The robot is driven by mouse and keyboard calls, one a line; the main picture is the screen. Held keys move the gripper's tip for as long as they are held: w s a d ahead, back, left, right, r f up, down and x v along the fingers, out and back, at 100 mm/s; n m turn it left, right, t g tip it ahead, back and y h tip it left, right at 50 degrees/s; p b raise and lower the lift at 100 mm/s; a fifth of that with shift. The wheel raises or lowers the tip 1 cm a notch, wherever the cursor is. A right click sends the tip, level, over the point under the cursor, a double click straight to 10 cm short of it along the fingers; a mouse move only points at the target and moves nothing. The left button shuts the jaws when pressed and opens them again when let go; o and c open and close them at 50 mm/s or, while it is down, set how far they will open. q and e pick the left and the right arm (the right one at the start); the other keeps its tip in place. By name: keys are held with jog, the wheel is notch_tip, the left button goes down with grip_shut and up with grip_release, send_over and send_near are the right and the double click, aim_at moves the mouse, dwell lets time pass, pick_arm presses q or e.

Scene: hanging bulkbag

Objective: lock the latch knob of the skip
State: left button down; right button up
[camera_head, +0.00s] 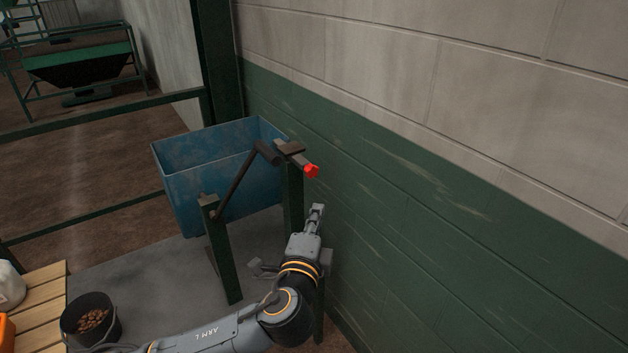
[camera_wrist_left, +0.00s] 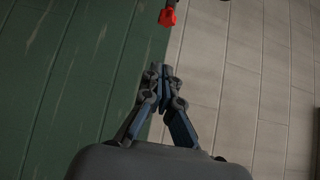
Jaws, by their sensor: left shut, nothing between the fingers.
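The skip (camera_head: 215,175) is a blue open-topped bin held between dark green posts, with a dark lever bar (camera_head: 236,182) across its front. The red latch knob (camera_head: 311,171) sticks out from a dark bracket (camera_head: 289,148) on top of the right post. In the left wrist view the knob (camera_wrist_left: 167,17) is at the top, beyond the fingertips. My left gripper (camera_head: 317,210) is shut and empty, a little below the knob and apart from it; its closed fingers also show in the left wrist view (camera_wrist_left: 161,73). My right gripper is not in view.
A green and beige block wall (camera_head: 430,190) runs close along the right. A black bucket (camera_head: 91,318) of brown pieces stands at the lower left beside a wooden pallet (camera_head: 38,300). A green frame rail (camera_head: 100,116) crosses behind the skip.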

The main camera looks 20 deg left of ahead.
pick_arm(q)
jog(key=w+a+p, duration=0.1)
jog(key=w, duration=0.2)
jog(key=w+a+p, duration=0.1)
jog(key=w+a, duration=0.1)
jog(key=w, duration=0.2)
jog(key=w+a+p, duration=0.1)
jog(key=w, duration=0.3)
jog(key=shift+a+p, duration=0.2)
jog(key=shift+p, duration=0.1)
